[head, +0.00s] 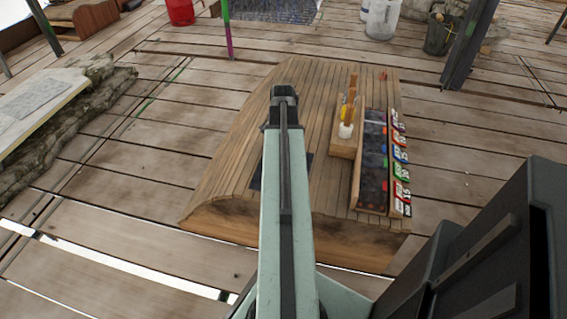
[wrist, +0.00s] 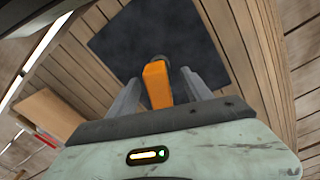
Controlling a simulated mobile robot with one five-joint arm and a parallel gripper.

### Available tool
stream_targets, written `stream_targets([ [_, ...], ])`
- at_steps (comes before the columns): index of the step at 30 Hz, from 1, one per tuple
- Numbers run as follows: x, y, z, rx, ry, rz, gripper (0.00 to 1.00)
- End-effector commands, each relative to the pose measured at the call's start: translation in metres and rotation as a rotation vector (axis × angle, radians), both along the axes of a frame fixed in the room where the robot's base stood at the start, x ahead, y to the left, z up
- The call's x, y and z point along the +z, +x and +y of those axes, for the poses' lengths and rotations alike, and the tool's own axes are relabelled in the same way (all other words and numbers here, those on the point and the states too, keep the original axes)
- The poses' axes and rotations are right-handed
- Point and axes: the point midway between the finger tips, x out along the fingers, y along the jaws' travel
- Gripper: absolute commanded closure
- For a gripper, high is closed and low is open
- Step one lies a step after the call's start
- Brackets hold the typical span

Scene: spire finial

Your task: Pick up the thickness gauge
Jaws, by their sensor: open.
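An orange thing with a dark end, which I take to be the thickness gauge (wrist: 157,84), lies over a dark square mat (wrist: 130,35) in the wrist view. My gripper (wrist: 160,77) is open, with one grey finger on each side of the orange thing. I cannot tell whether either finger touches it. In the head view my gripper (head: 283,98) is over the slatted wooden bench (head: 235,165). My arm hides the orange thing there, and only edges of the mat show beside the arm.
On the bench's right side stand a wooden block (head: 343,146) holding small items and a dark tray (head: 373,165) with a row of coloured labels (head: 401,165). A stone-edged slab (head: 45,105) is at the left. A red bucket (head: 180,11) stands at the back.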

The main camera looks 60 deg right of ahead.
Motion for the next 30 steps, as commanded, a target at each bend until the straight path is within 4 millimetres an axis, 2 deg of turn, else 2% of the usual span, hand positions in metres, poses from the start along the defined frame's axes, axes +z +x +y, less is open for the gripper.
stream_targets([
  [1, -0.018, 0.000, 0.002, 0.001, 0.000, 0.000, 0.42],
  [5, -0.039, 0.000, 0.002, 0.001, 0.000, 0.000, 0.42],
  [13, -0.038, 0.000, 0.003, 0.002, 0.000, 0.000, 0.42],
  [19, -0.037, 0.000, 0.003, 0.002, 0.000, 0.000, 0.97],
  [20, -0.038, 0.000, 0.003, 0.002, 0.000, 0.000, 1.00],
  [30, -0.035, 0.001, 0.003, 0.004, 0.000, 0.000, 1.00],
])
